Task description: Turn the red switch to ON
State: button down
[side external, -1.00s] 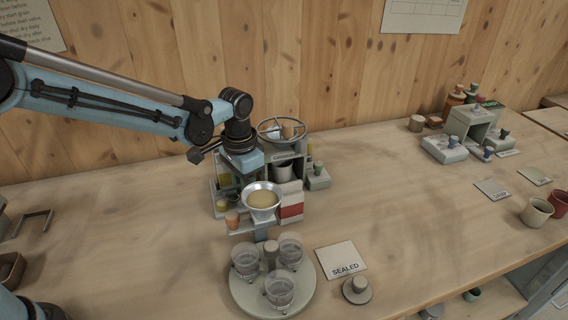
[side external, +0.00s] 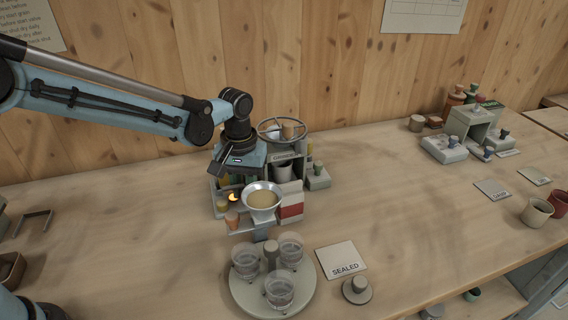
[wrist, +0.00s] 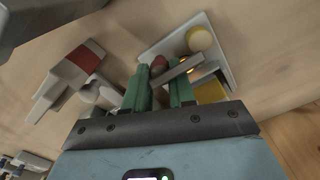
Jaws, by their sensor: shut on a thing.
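My gripper (wrist: 160,82) has its two green fingers pointing down at a small control unit beside the mixer. In the wrist view a dark red knob (wrist: 158,66), which looks like the red switch, sits between the fingertips. A grey bar (wrist: 177,70) crosses just in front of it. The fingers are shut on the red switch. In the side view my gripper (side external: 229,180) hides the switch, and its ON marking cannot be read. A small lamp (side external: 233,197) glows orange just below the gripper.
Behind is a handwheel (side external: 282,128). A round turntable (side external: 243,294) with clear cups stands in front.

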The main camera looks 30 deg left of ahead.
dwell(0.4)
jog(key=c, duration=0.9)
grip_release()
jog(key=shift+c, duration=0.2)
jog(key=shift+r, duration=0.1)
notch_tip(320, 180, up, 12)
jog(key=s+a+m+t, duration=0.2)
jog(key=s+a, duration=0.3)
jog(key=s, duration=0.3)
jog(key=s+a+f+m+t, duration=0.1)
jog(key=s+a+m+t, duration=0.1)
jog(key=s+a+t, duration=0.3)
jog(key=s, duration=0.2)
jog(key=shift+s+a+f, duration=0.25)
jog(key=shift+s+a, duration=0.1)
jog(key=shift+a, duration=0.05)
